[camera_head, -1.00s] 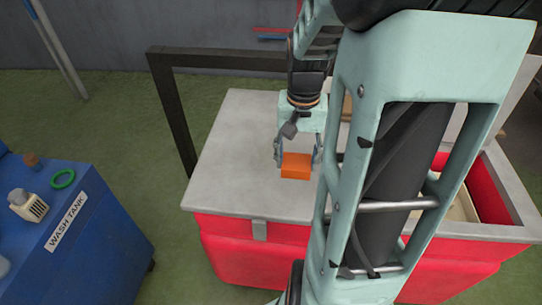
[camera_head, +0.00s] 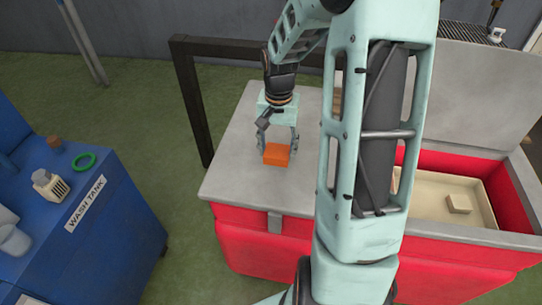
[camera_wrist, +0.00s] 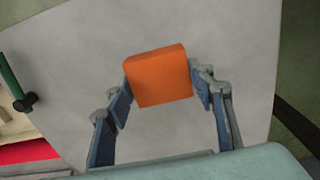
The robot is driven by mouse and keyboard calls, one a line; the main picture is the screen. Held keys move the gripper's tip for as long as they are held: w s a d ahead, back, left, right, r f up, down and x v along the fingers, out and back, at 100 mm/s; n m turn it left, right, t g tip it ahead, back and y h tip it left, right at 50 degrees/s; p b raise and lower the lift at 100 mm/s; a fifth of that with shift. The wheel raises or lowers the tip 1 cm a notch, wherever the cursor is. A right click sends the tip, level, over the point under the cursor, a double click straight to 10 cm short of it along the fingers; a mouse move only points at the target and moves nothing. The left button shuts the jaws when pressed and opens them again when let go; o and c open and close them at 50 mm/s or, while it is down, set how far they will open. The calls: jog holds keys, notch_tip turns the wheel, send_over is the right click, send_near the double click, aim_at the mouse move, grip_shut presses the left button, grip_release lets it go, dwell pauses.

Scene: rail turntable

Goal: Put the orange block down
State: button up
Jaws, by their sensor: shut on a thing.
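The orange block (camera_head: 277,155) is between the fingers of my gripper (camera_head: 277,146), over the left part of the grey top (camera_head: 241,178) of the red cabinet. In the wrist view, both fingertips press on the sides of the orange block (camera_wrist: 159,76), and my gripper (camera_wrist: 160,85) is shut on it. The grey top lies behind the block in that view. I cannot tell whether the block touches the top or hangs just above it.
My arm hides part of the cabinet. A dark frame (camera_head: 195,105) stands behind.

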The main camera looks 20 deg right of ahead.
aim_at(271, 146)
jog(key=w+f, duration=0.1)
jog(key=w+a+f, duration=0.1)
jog(key=f, duration=0.1)
jog(key=shift+w, duration=0.2)
jog(key=shift+d+f, duration=0.1)
jog(key=shift+f, duration=1.35)
jog(key=shift+f, duration=0.1)
jog(key=o, duration=1.2)
jog(key=shift+c, duration=0.2)
notch_tip(271, 146, up, 12)
jog(key=shift+r, duration=0.15)
